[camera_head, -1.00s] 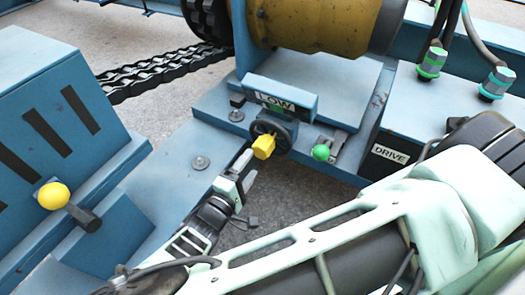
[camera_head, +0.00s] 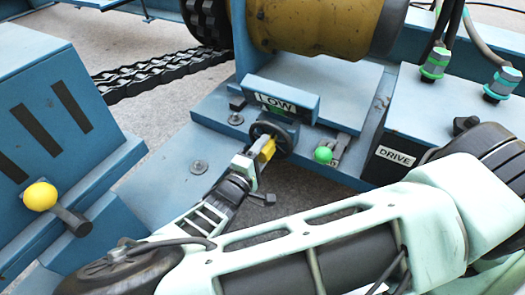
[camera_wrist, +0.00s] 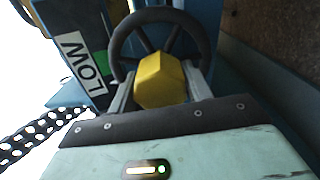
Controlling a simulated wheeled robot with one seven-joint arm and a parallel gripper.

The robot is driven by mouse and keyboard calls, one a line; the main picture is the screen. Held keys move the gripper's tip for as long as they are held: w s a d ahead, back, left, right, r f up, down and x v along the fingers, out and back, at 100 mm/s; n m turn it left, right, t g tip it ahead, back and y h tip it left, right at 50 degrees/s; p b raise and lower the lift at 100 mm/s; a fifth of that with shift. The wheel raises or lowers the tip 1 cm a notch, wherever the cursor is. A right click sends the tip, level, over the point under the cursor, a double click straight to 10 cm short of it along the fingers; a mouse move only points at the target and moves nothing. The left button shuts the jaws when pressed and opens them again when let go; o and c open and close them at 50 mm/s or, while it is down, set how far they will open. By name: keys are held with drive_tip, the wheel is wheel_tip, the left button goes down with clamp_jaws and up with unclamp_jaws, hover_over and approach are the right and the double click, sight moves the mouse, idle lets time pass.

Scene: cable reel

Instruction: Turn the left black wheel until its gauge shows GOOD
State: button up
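The black wheel (camera_head: 284,134) is mounted on the blue frame, under a gauge (camera_head: 276,103) that reads LOW. In the wrist view the wheel (camera_wrist: 120,42) fills the upper middle, and the gauge (camera_wrist: 85,66) shows LOW with a green patch beside it. A yellow knob (camera_head: 267,149) sticks out from the wheel towards me. My gripper (camera_head: 256,160) is at the knob. In the wrist view its two fingers (camera_wrist: 161,85) stand apart, one on each side of the yellow knob (camera_wrist: 161,80). I see no clear grip on it; contact is hard to judge.
A green ball knob (camera_head: 323,155) sits just right of the wheel. A box marked DRIVE (camera_head: 440,115) stands at the right, and a blue slotted cabinet with a yellow ball lever (camera_head: 40,196) at the left. A yellow drum (camera_head: 310,25) is behind.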

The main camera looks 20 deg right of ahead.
drive_tip(key=c, duration=0.4)
drive_tip(key=shift+o, duration=0.2)
drive_tip(key=shift+r+m+p, duration=0.1)
drive_tip(key=shift+m+p, duration=0.2)
drive_tip(key=shift+p, duration=0.25)
drive_tip(key=shift+r+m+p, duration=0.1)
drive_tip(key=shift+m+p, duration=0.9)
drive_tip(key=m+p, duration=0.2)
drive_tip(key=m, duration=0.3)
drive_tip(key=shift+f+p, duration=0.2)
drive_tip(key=shift+p, duration=0.2)
drive_tip(key=shift+m, duration=0.4)
drive_tip(key=o, duration=1.3)
drive_tip(key=shift+a, duration=0.15)
